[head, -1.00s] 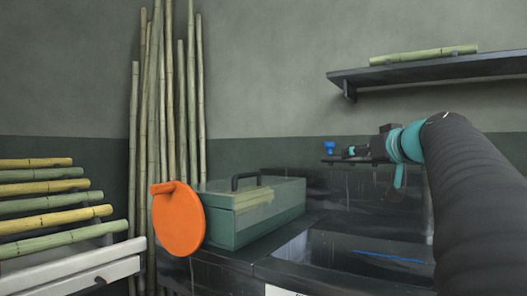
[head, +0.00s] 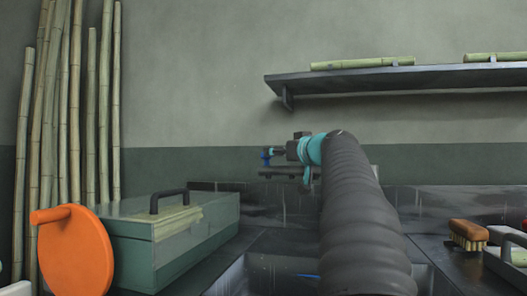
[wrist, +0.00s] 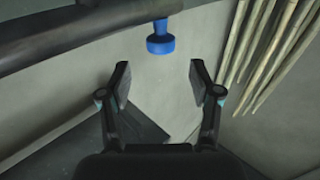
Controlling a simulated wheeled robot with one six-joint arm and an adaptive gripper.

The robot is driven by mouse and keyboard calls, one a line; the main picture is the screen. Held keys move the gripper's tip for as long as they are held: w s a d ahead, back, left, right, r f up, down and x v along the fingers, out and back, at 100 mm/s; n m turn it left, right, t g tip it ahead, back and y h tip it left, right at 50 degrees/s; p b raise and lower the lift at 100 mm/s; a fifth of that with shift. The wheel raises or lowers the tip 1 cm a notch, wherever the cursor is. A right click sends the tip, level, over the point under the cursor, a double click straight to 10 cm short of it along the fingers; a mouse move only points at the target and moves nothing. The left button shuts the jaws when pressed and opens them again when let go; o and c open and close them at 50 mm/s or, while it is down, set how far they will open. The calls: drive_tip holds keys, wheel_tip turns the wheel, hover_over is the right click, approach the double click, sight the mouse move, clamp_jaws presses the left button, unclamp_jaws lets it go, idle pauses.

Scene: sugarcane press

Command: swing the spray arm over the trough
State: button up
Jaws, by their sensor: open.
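In the wrist view, a dark pipe (wrist: 75,35), apparently the spray arm, crosses the top left. A blue nozzle-like knob (wrist: 160,44) hangs from it. My gripper (wrist: 158,65) is open, with the knob just beyond and between its fingertips. Nothing is held. In the head view, my gripper (head: 278,153) is small and partly hidden by my arm, and a blue part (head: 266,155) shows at its tip. I cannot tell whether they touch. A dark sunken basin (head: 237,276), likely the trough, lies below, partly hidden by my arm.
A green box (head: 135,250) with a black handle stands on the left of the counter, beside an orange disc (head: 75,255). Cane poles (head: 70,110) lean behind. A wall shelf (head: 350,80) is above. A brush (head: 467,235) lies at right.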

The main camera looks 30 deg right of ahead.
drive_tip(key=w+p, duration=0.1)
drive_tip(key=w, duration=0.6)
drive_tip(key=shift+d+p, duration=0.15)
drive_tip(key=shift+p, duration=0.15)
